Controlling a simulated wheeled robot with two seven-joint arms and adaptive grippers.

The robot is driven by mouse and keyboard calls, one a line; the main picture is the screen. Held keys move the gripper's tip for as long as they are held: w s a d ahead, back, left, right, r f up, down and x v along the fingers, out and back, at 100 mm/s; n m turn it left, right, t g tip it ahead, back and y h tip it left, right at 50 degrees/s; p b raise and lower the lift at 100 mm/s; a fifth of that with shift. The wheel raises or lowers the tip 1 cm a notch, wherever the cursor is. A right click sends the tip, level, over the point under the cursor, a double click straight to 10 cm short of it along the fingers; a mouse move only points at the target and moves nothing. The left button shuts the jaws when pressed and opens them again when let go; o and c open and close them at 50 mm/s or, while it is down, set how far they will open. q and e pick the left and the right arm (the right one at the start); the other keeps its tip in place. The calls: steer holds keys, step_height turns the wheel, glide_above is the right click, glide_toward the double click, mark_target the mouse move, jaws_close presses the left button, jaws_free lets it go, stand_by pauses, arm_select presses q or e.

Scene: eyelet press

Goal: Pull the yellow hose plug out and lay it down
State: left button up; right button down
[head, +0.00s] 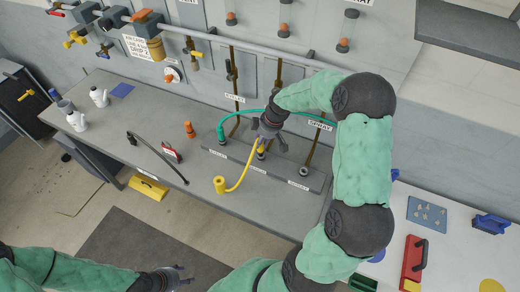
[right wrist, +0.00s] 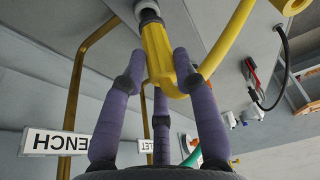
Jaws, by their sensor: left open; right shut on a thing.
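My right gripper (head: 268,130) is over the middle of the grey socket strip (head: 228,160), shut on the yellow hose plug (head: 261,146). In the right wrist view the purple fingers close around the yellow plug (right wrist: 158,50). Its end meets a round metal fitting (right wrist: 150,12) at the strip; I cannot tell how deeply it sits there. The yellow hose (head: 241,180) curves from the plug to a yellow cylindrical piece (head: 219,185) at the bench's front. My left gripper (head: 172,277) is open and empty, low in front of the bench.
A green hose plug (head: 221,133) stands at the strip's left, its hose arching behind my right gripper. A black hose (head: 158,157), an orange bottle (head: 189,130) and white bottles (head: 99,97) stand or lie to the left. The grey bench (head: 215,110) has free room left of the strip.

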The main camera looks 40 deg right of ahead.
steer(key=shift+r+p, duration=1.45)
steer(key=shift+r, duration=1.15)
steer(key=shift+f, duration=0.1)
